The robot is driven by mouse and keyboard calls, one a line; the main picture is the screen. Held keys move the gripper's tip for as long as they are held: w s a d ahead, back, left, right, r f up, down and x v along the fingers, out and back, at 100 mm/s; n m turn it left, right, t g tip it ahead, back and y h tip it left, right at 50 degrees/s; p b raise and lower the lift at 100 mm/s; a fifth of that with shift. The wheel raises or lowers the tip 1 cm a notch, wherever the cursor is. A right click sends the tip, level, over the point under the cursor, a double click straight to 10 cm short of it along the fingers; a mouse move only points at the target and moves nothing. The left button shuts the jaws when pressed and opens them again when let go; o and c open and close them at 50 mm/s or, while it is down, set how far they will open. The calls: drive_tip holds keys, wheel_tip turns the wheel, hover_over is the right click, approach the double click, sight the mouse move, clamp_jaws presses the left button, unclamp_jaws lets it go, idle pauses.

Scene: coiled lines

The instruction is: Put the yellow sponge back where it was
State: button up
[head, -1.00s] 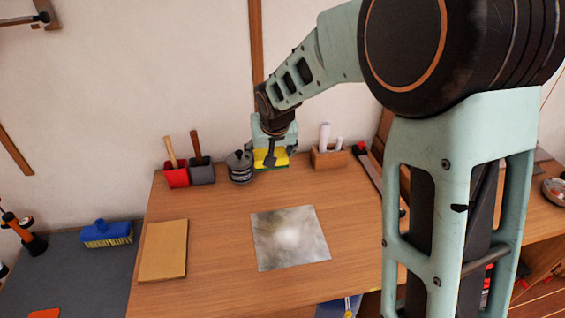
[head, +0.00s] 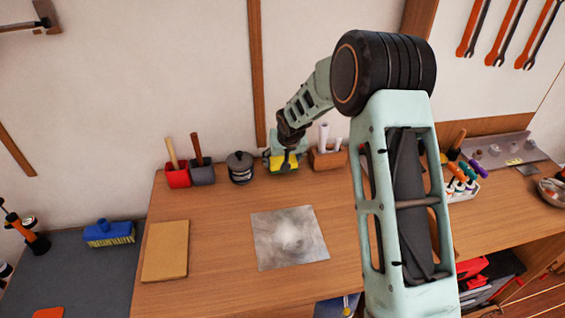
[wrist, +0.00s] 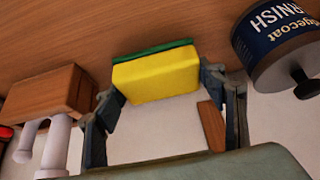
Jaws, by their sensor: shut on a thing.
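The yellow sponge (head: 284,168) has a green layer and is held at the back of the wooden bench, between a dark lidded can and a wooden holder. In the wrist view the sponge (wrist: 155,76) sits between the two fingers, its green side toward the bench top. My gripper (head: 284,158) is shut on the sponge, one finger at each end. The sponge is very low over the bench; I cannot tell whether it touches.
The can (head: 240,168) is left of the sponge and the wooden holder with white rolls (head: 327,158) close on its right. A red cup (head: 177,176) and a grey cup (head: 202,173) hold handles. A grey sheet (head: 289,237) and a tan block (head: 165,251) lie in front.

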drive_tip(key=shift+f, duration=0.7)
drive_tip(key=shift+f, duration=0.15)
drive_tip(key=o, duration=1.1)
drive_tip(key=shift+r, duration=0.3)
drive_tip(key=v, duration=1.1)
drive_tip(key=shift+s+r, duration=0.25)
drive_tip(key=shift+s, duration=0.1)
